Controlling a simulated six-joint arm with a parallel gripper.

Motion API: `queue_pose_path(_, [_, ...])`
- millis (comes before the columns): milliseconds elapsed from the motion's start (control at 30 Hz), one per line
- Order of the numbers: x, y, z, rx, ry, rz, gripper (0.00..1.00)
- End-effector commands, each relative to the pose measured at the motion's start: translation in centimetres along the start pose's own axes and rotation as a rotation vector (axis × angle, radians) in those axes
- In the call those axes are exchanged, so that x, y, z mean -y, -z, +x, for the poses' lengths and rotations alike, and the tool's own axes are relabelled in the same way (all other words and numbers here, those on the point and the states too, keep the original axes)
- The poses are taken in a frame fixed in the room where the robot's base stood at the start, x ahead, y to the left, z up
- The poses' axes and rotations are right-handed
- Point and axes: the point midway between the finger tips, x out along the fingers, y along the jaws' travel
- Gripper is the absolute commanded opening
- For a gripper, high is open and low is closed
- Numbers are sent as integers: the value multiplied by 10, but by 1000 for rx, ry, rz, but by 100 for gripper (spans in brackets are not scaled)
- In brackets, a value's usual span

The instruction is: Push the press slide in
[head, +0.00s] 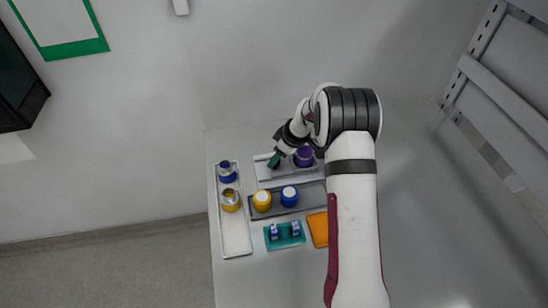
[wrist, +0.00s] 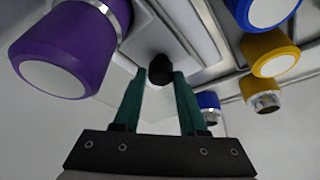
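My gripper (head: 273,161) reaches down to the light grey fixture (head: 264,175) at the back of the table, left of the purple-capped part (head: 303,157). In the wrist view its two teal fingers (wrist: 159,72) stand apart. A black round knob (wrist: 160,65) sits at the fingertips, in line with the gap between them. It looks like the handle of the press slide, but I cannot tell whether the fingers touch it. The purple part (wrist: 66,52) with a metal ring shows at the left of the wrist view. The arm hides some of the fixture in the head view.
A dark grey tray (head: 284,212) holds a yellow part (head: 262,200) and a blue part (head: 289,196). A long pale tray (head: 235,238) at left holds blue (head: 228,173) and yellow (head: 230,200) metal-ringed parts. A teal block (head: 285,243) and an orange plate (head: 318,229) lie in front.

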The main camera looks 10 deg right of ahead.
Motion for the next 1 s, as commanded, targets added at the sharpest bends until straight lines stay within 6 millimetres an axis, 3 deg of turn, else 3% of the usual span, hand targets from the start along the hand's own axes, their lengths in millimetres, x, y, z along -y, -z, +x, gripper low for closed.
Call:
queue_pose_path(33, [0,0,0,-1,-1,-1,51])
queue_pose_path(133, [0,0,0,0,0,0,69])
queue_pose_path(500, [0,0,-7,1,1,1,69])
queue_pose_path(667, [0,0,-41,-1,-2,0,69])
queue_pose_path(1000, [0,0,-130,-1,-2,0,69])
